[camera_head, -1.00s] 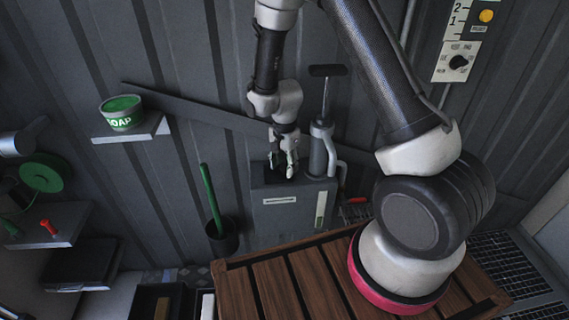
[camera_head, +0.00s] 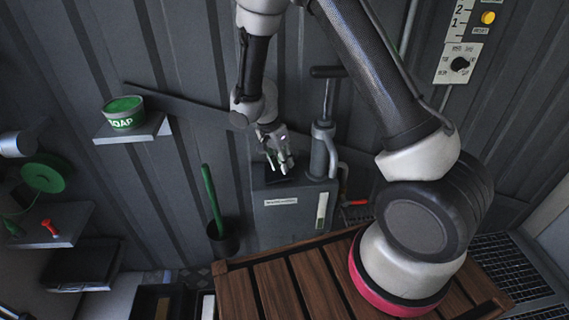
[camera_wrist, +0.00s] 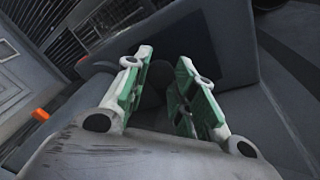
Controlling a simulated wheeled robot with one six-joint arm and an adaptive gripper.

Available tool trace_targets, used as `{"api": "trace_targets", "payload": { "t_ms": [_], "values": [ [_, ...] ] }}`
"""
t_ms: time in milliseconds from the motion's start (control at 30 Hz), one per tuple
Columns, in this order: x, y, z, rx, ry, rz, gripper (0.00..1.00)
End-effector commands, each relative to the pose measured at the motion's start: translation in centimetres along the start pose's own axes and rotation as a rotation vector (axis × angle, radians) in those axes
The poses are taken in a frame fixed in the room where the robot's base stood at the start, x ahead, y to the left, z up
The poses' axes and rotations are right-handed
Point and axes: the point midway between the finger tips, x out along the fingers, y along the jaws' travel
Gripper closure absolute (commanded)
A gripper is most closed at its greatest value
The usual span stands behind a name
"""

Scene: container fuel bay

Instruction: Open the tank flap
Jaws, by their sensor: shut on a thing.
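The grey tank (camera_head: 296,212) stands against the corrugated wall, behind the slatted wooden bench. My gripper (camera_head: 279,167) is at the top of the tank, tilted, with its fingertips at the dark tank flap (camera_head: 275,180). In the wrist view the green-padded fingers of my gripper (camera_wrist: 160,85) stand a little apart, shut on a dark part between them. That part is mostly hidden by the fingers, and I cannot tell how far the flap is raised. A darker rectangular patch shows beyond the fingers on the grey surface.
A hand pump (camera_head: 322,140) with a T-handle rises close to the right of my gripper. A soap tub (camera_head: 124,113) sits on a wall shelf at left. A green-handled tool stands in a dark pot (camera_head: 222,238). The wooden bench (camera_head: 290,285) fills the front.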

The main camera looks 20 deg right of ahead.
Motion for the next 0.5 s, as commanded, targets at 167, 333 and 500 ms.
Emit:
{"api": "trace_targets", "payload": {
  "t_ms": [167,333,500],
  "values": [
    [-1.1,-0.8,0.7,-0.005,0.119,0.116,1.00],
    [-2.0,-1.5,1.4,-0.003,0.234,0.230,1.00],
    [-2.7,-2.3,2.2,-0.002,0.348,0.345,1.00]
  ]
}}
